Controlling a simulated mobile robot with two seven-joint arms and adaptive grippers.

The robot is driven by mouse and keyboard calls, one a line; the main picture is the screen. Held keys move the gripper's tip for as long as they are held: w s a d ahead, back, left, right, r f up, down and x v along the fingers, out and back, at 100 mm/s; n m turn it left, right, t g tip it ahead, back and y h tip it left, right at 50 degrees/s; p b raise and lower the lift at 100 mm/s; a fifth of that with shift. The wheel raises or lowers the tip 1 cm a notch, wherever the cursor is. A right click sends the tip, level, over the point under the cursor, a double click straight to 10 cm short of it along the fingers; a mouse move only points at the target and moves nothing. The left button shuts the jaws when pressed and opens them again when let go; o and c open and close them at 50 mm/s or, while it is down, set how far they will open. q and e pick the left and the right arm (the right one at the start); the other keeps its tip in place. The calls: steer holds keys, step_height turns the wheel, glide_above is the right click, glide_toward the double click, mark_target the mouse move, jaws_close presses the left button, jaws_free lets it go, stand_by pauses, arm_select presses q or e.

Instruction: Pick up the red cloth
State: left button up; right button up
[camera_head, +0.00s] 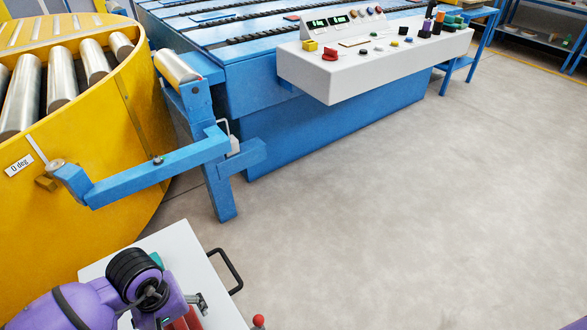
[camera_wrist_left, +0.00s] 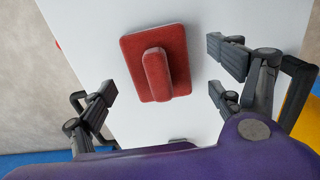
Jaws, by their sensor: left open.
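The red cloth (camera_wrist_left: 178,50) is a flat square pad with a raised ridge along its middle. It lies on the white top of a small cart (camera_wrist_left: 80,20). In the head view only a bit of the cloth (camera_head: 183,322) shows, mostly hidden by my left arm. My left gripper (camera_wrist_left: 163,72) is open above the cart, with one finger on either side of the cloth's near part in the wrist view. No finger clearly touches the cloth. In the head view the left gripper (camera_head: 190,306) is at the bottom left. My right gripper is not in view.
The cart has a black handle (camera_head: 229,270) on its right side and a red-knobbed lever (camera_head: 258,321) in front. A teal item (camera_head: 156,260) is partly behind my wrist. A yellow roller turntable (camera_head: 90,120) and blue crank arm (camera_head: 160,170) stand behind. Floor to the right is clear.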

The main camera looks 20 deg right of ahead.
arm_select(q)
step_height(320, 180, down, 2)
steer(key=shift+c, duration=0.2)
steer(key=c, duration=1.2)
steer(key=shift+r, duration=0.1)
